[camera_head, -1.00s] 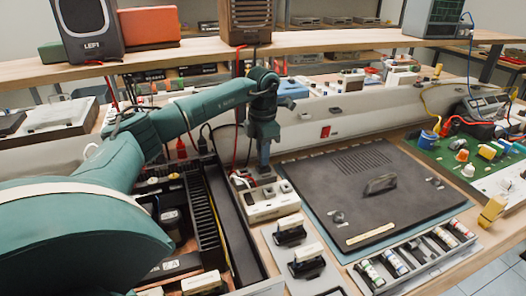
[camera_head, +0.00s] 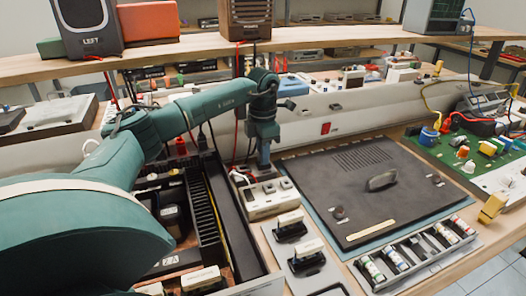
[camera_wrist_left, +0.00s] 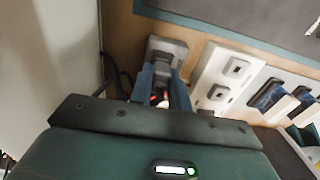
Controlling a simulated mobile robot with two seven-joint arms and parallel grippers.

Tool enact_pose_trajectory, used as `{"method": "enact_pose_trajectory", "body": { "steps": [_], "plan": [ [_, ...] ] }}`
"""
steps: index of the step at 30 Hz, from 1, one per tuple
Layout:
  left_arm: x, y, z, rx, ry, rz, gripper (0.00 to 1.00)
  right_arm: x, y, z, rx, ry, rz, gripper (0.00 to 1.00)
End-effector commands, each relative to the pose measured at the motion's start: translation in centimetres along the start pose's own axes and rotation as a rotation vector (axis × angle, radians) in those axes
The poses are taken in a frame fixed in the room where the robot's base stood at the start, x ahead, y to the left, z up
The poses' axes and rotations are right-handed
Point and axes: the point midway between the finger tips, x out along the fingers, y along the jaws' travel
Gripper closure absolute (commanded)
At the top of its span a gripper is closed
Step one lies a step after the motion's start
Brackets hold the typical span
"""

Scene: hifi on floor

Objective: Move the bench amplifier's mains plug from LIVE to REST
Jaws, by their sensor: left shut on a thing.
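My left gripper (camera_head: 264,166) reaches down behind a white socket strip (camera_head: 265,200) on the bench. In the left wrist view the gripper (camera_wrist_left: 160,92) is shut on a dark plug, mostly hidden between the fingers. The fingertips are at a separate grey-white block (camera_wrist_left: 168,45), left of the socket strip (camera_wrist_left: 224,75). I cannot tell whether the plug is seated in that block or just over it. The strip's visible sockets look empty. No LIVE or REST lettering is readable. My right gripper is not in view.
A large dark flat-topped unit (camera_head: 365,190) lies right of the strip. A black slotted tray (camera_head: 203,215) is on the left. Two black holders with pale tops (camera_head: 290,226) stand in front. A red cable (camera_head: 239,110) and a dark cable (camera_wrist_left: 118,75) run close by.

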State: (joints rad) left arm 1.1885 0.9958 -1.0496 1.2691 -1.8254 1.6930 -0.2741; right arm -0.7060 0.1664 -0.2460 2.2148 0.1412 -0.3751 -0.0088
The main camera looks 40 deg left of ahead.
Motion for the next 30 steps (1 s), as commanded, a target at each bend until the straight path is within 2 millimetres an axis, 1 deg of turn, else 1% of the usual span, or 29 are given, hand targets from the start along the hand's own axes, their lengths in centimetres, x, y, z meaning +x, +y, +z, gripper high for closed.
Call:
{"method": "enact_pose_trajectory", "body": {
  "steps": [14, 15, 21, 24, 30],
  "plan": [
    [0.09, 0.00, 0.01, 0.000, 0.000, 0.000, 1.00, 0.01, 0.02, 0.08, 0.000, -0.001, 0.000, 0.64],
    [0.08, 0.00, 0.01, 0.000, 0.000, 0.000, 0.81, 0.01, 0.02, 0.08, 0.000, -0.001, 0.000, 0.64],
    [0.08, 0.00, 0.01, 0.000, 0.000, 0.000, 0.64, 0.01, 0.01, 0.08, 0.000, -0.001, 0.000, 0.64],
    [0.08, 0.00, 0.01, 0.000, 0.000, 0.000, 0.57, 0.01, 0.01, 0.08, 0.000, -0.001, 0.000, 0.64],
    [0.09, 0.00, 0.00, 0.000, 0.000, 0.000, 0.57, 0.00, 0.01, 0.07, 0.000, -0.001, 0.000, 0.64]
  ]
}}
